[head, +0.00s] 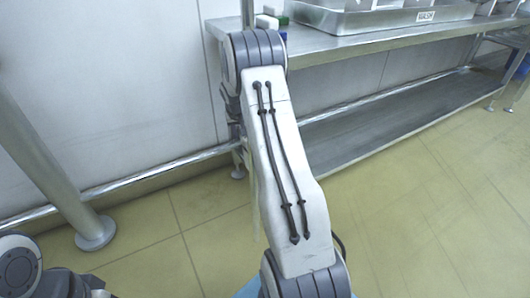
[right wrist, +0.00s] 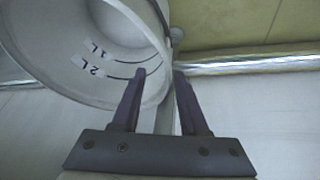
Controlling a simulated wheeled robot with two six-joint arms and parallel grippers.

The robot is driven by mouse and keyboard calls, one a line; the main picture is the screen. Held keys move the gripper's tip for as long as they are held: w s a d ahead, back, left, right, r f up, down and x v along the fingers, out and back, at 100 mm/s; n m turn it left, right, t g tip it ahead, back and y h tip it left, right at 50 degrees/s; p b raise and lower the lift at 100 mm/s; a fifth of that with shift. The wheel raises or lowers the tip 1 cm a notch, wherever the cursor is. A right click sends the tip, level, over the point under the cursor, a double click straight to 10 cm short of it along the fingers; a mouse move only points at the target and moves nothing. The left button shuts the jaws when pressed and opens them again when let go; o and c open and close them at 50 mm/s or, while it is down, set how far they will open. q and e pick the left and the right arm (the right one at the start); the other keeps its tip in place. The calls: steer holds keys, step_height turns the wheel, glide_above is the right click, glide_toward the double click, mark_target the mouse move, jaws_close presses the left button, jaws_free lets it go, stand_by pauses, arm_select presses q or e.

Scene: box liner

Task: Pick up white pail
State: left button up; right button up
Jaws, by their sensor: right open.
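The white pail (right wrist: 62,52) fills the upper left of the right wrist view. I look into its open mouth, and "1L" and "2L" marks show on its inner wall. My right gripper (right wrist: 160,74) is open, its two dark fingers apart. The left finger overlaps the pail's inside, and the right finger is just outside its rim. The rim runs between the fingers; I cannot tell whether either touches it. In the head view I cannot make out the pail or the right gripper. My left gripper is not in view.
A metal table (head: 345,42) with a lower shelf (head: 390,120) stands along the wall. A metal tray labelled "WASH" (head: 385,18) and small green and white items (head: 272,18) are on top. A metal post (head: 45,165) stands at left. Tiled floor is open at right.

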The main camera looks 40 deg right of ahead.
steer(key=b+x, duration=0.2)
steer(key=x, duration=0.2)
steer(key=shift+w+a+f+b, duration=0.15)
steer(key=shift+b, duration=0.2)
jaws_close()
stand_by(1.1)
